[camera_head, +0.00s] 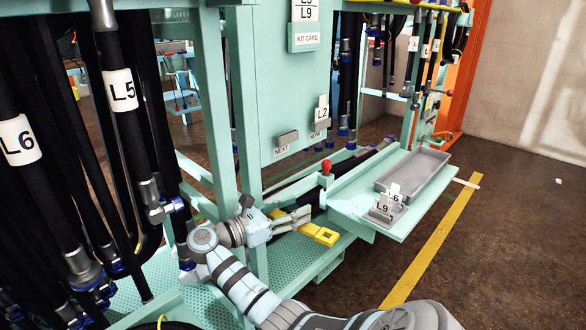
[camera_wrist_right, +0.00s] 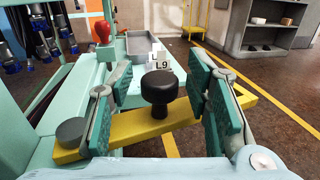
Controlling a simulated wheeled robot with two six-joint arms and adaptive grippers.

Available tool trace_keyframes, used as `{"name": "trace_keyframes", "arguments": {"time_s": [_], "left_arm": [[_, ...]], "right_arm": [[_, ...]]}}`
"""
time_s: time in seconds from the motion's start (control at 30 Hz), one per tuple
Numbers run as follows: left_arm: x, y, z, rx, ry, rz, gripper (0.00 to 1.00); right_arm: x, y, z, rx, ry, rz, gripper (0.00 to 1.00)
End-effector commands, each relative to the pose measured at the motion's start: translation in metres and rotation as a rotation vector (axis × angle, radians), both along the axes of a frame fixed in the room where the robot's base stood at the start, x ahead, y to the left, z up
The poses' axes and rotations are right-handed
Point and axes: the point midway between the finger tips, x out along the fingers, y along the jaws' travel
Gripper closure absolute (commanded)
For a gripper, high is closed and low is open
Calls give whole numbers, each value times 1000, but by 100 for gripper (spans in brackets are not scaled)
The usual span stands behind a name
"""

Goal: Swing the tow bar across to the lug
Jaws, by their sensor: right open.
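The tow bar is a yellow bar (camera_wrist_right: 125,132) with an upright black knob (camera_wrist_right: 159,88), lying across the right wrist view. A grey round cap (camera_wrist_right: 70,131) sits at its left end. In the head view a short yellow part of the bar (camera_head: 322,236) shows beyond my right gripper (camera_head: 300,216). My right gripper is open, and in the wrist view its green-padded fingers (camera_wrist_right: 157,100) stand on either side of the knob, with visible gaps. I cannot make out the lug with certainty. My left gripper is not in view.
A teal shelf (camera_head: 365,215) holds a grey tray (camera_head: 425,165) and small cards, one marked L9 (camera_head: 383,208). A red-knobbed lever (camera_head: 326,168) stands at its left. Black hoses (camera_head: 110,90) hang at the left. Teal posts (camera_head: 245,110) stand close to my right arm.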

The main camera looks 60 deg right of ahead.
Motion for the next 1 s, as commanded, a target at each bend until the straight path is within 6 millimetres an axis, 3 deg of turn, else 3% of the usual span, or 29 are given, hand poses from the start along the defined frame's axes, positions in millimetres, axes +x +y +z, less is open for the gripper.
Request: {"name": "trace_keyframes", "arguments": {"time_s": [0.17,0.4,0.53,0.83,1.0], "left_arm": [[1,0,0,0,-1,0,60],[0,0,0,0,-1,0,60],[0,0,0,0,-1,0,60],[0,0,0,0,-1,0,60],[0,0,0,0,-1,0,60]], "right_arm": [[9,22,-1,5,-1,1,55],[33,83,0,4,2,2,55],[41,105,0,1,1,1,55],[43,112,0,0,0,-1,55],[43,111,0,0,0,-1,83]]}}
